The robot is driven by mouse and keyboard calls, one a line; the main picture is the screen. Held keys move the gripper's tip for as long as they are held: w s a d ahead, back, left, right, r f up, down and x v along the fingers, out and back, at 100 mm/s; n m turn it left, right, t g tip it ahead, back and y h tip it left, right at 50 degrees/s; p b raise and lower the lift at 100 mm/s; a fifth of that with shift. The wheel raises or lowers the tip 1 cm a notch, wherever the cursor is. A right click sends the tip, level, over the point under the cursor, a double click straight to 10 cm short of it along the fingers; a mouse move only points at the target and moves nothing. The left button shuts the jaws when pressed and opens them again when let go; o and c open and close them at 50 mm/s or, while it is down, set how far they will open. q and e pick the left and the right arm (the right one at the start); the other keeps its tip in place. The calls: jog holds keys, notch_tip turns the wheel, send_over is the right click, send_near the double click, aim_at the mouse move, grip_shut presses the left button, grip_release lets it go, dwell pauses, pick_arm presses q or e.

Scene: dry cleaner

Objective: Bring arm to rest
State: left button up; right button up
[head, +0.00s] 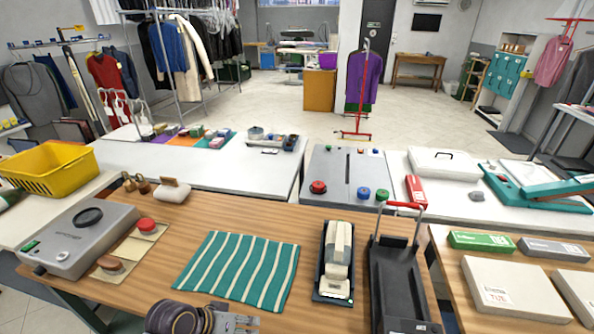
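Part of an arm of mine, most likely the left, shows at the bottom edge, just in front of the striped cloth. Its dark, rounded joint is at the left, and what looks like my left gripper (240,321) is the grey end at the right. The picture's edge cuts it off, so I cannot see whether its fingers are open or hold anything. My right gripper is not in view.
The wooden table holds a green-and-white striped cloth (240,267), a grey machine (80,238), a black-and-cream device (337,262) and a black tray-like stand (399,285). A yellow basket (48,168) stands at the left. Bare wood lies left of the cloth.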

pick_arm(q)
jog(key=shift+s+a+y, duration=2.7)
jog(key=shift+s+a, duration=0.1)
jog(key=shift+a, duration=1.45)
notch_tip(320, 180, down, 36)
jog(key=s+a+g+b, duration=0.1)
jog(key=a+g+b, duration=0.1)
jog(key=b, duration=0.2)
jog(key=s+a+f+b, duration=0.1)
jog(key=s+a+f, duration=0.3)
jog(key=s+f, duration=0.6)
jog(key=s+a+f+y+b, duration=0.1)
jog(key=s+a+f, duration=0.3)
jog(key=s+f, duration=0.7)
notch_tip(320, 180, down, 3)
jog(key=shift+s+a+r+m+g+b, duration=0.1)
jog(key=shift+s+a+m+g+b, duration=0.15)
jog(key=shift+b, duration=0.35)
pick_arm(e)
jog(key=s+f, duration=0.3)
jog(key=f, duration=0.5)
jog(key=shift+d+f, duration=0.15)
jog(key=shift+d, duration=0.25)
pick_arm(q)
jog(key=shift+w+d, duration=0.1)
jog(key=shift+d, duration=0.05)
